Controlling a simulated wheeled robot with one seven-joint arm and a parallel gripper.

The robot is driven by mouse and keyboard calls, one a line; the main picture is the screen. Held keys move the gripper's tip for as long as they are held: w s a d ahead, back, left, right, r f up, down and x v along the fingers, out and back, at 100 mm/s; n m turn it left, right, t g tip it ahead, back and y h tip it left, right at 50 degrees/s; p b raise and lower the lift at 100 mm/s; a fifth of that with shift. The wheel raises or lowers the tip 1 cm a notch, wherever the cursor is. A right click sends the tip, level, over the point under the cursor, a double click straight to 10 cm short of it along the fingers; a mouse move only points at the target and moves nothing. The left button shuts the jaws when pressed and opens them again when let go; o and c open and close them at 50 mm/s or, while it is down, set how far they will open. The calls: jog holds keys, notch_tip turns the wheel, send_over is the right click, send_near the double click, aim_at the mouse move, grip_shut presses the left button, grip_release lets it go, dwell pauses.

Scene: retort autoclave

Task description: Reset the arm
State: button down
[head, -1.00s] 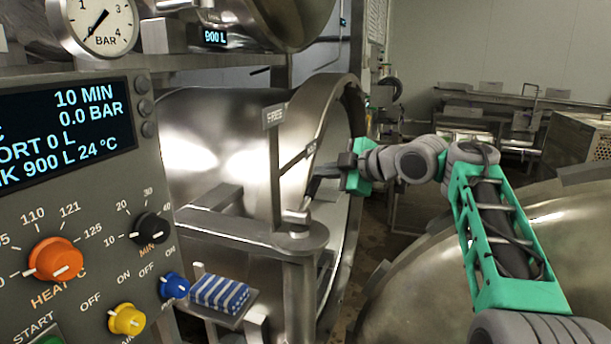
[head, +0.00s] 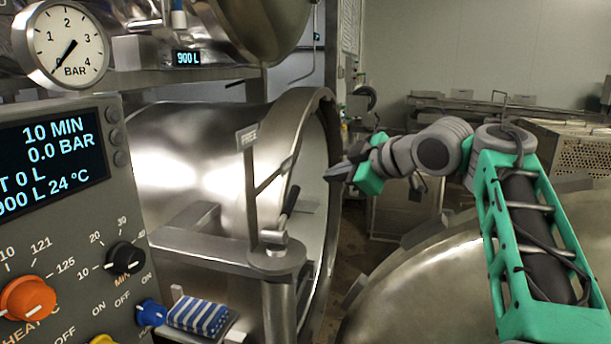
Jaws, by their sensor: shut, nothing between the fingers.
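My arm reaches in from the lower right of the head view, with green and grey links. My gripper (head: 334,174) points left, its dark fingers shut and empty. It is in front of the rim of the open retort vessel (head: 318,110), to the right of the upright lever post (head: 250,190). The gripper looks apart from the lever and its handle (head: 290,205), though the exact depth is hard to tell.
The control panel (head: 75,230) with knobs and a display fills the left, under a pressure gauge (head: 62,45). A striped cloth (head: 198,316) lies on a small shelf. The round steel door (head: 430,290) is at lower right. A perforated crate (head: 575,150) stands behind.

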jog(key=s+d+f+m+g+h, duration=0.3)
jog(key=s+f+m, duration=0.4)
jog(key=s+f, duration=0.6)
jog(key=s+d+f+m+g+h, duration=0.3)
jog(key=s+f+m, duration=0.5)
jog(key=s+f, duration=0.5)
notch_tip(320, 180, down, 6)
jog(key=shift+s+d+f+h, duration=0.25)
jog(key=shift+d+h, duration=0.25)
jog(key=shift+h, duration=0.4)
